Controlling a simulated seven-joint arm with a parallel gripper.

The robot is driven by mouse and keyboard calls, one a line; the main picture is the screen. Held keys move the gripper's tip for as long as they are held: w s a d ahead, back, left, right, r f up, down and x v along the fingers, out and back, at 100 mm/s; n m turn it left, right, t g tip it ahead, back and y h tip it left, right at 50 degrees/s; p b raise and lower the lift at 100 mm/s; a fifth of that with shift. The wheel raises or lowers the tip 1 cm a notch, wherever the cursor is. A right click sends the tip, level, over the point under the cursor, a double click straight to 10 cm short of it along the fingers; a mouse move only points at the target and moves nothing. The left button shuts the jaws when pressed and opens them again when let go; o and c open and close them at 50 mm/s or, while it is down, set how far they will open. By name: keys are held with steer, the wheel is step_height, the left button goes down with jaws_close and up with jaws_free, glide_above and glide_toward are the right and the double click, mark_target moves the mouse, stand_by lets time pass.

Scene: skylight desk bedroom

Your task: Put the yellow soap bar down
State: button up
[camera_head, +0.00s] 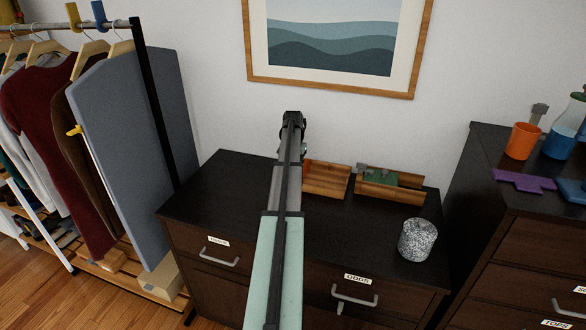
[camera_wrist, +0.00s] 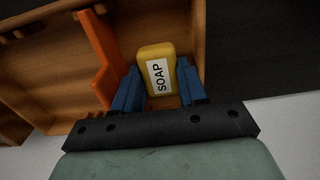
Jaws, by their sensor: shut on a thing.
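A yellow soap bar (camera_wrist: 170,52) with a white "SOAP" label shows in the wrist view. It sits between the two blue fingers of my gripper (camera_wrist: 158,80), which is shut on it. Behind the soap is the inside of a wooden tray (camera_wrist: 55,55). I cannot tell whether the soap touches the tray floor. In the head view my arm hides the soap and the fingers. A wooden tray (camera_head: 325,180) shows just right of my arm on the dark dresser top.
An orange piece (camera_wrist: 100,55) stands beside the left finger. A second wooden tray (camera_head: 390,199) holds a green item. A speckled round object (camera_head: 417,240) stands at the dresser's front right. A taller cabinet at right bears an orange cup (camera_head: 522,141). A clothes rack stands left.

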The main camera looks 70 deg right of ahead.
steer(key=shift+f, duration=0.25)
steer(key=shift+f, duration=0.1)
steer(key=o, duration=0.8)
step_height(320, 180, up, 12)
steer(key=shift+r, duration=0.15)
